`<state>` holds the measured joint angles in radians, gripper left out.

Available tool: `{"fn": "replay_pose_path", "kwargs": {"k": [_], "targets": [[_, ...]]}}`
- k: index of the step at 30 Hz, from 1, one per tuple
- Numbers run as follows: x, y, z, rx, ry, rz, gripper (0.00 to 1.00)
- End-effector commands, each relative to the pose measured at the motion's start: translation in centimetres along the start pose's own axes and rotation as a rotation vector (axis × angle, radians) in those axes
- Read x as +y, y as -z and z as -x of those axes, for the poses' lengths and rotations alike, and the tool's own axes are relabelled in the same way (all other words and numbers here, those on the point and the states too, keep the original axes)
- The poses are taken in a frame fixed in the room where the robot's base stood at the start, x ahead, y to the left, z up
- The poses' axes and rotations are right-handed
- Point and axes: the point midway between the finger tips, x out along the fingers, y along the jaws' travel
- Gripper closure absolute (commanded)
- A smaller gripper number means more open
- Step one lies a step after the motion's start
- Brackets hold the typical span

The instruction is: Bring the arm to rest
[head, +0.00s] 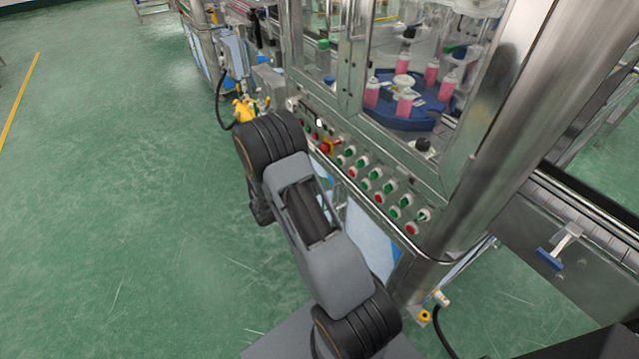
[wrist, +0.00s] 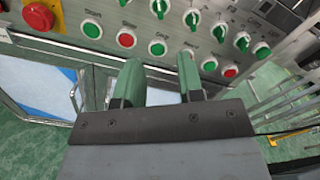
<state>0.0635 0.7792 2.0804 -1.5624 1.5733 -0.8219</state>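My gripper (wrist: 160,82) shows in the wrist view with its two fingers apart and nothing between them. It is just in front of and below the control panel (wrist: 143,22). Green and red push buttons (wrist: 126,40) line the panel beyond the fingertips, and I cannot tell whether a finger touches it. In the head view my arm (head: 320,240) reaches up from the bottom toward the machine's front, and its far links hide the gripper. The panel with its rows of buttons also shows in the head view (head: 372,172).
A red emergency knob on a yellow base (wrist: 40,17) is at the panel's left end. The glazed machine holds pink bottles (head: 404,103) on a blue wheel (head: 420,124). A conveyor (head: 585,228) runs at right. Green floor (head: 110,200) lies open at left.

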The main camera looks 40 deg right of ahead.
Motion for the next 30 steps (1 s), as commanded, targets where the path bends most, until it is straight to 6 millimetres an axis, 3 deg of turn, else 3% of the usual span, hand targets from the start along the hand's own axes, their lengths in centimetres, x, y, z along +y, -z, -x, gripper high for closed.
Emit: {"fn": "replay_pose_path", "kwargs": {"k": [14, 17, 20, 25, 30], "targets": [[0.1, 0.0, 0.0, 0.002, -0.003, -0.025, 0.65], [-0.4, 2.4, 0.1, 0.117, 0.017, -0.133, 0.65], [-2.3, 5.3, 0.8, 0.285, 0.099, -0.258, 0.65], [-6.5, 6.6, 4.0, 0.612, 0.293, -0.620, 0.65], [-9.7, 5.4, 9.1, 0.948, 0.497, -1.023, 0.65]]}}
